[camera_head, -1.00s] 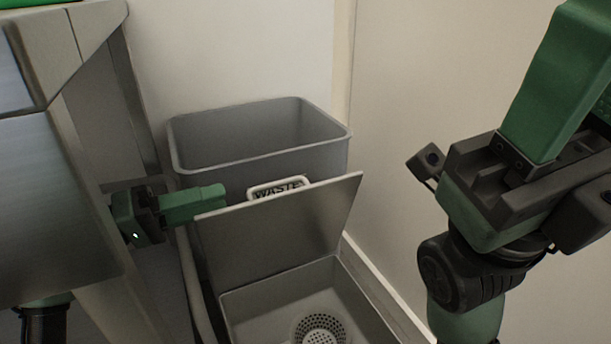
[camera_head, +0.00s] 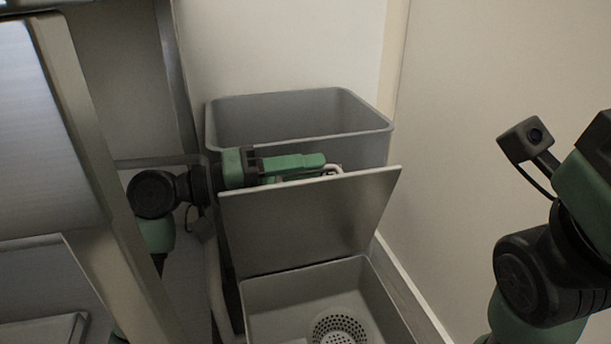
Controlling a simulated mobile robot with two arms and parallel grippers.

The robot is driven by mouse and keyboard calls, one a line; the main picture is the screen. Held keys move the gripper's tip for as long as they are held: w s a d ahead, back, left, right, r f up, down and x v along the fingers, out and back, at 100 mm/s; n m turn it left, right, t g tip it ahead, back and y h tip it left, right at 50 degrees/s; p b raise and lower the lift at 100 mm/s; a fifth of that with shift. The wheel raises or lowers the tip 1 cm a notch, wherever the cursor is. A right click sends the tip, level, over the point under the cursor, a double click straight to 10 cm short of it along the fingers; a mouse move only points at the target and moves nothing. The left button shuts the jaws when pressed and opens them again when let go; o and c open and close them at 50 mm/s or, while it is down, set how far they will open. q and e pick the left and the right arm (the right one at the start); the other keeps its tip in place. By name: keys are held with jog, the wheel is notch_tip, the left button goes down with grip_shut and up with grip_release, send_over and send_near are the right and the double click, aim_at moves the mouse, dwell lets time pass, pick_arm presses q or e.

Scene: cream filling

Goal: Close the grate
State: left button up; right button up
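The grate is a flat grey metal lid (camera_head: 312,222), raised and tilted up at the back of a metal basin (camera_head: 300,288). A round perforated drain (camera_head: 340,330) shows in the basin floor. My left gripper (camera_head: 312,163) reaches in from the left behind the lid's upper edge, its green fingers lying along that edge. I cannot tell whether it touches the lid or whether its fingers are apart. My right arm is at the right edge; its gripper fingers are out of view.
A metal counter (camera_head: 45,130) stands on the left, over my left arm. A wall (camera_head: 470,90) closes the right side.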

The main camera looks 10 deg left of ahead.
pick_arm(q)
grip_shut()
jog(key=shift+f, duration=0.1)
dwell(1.3)
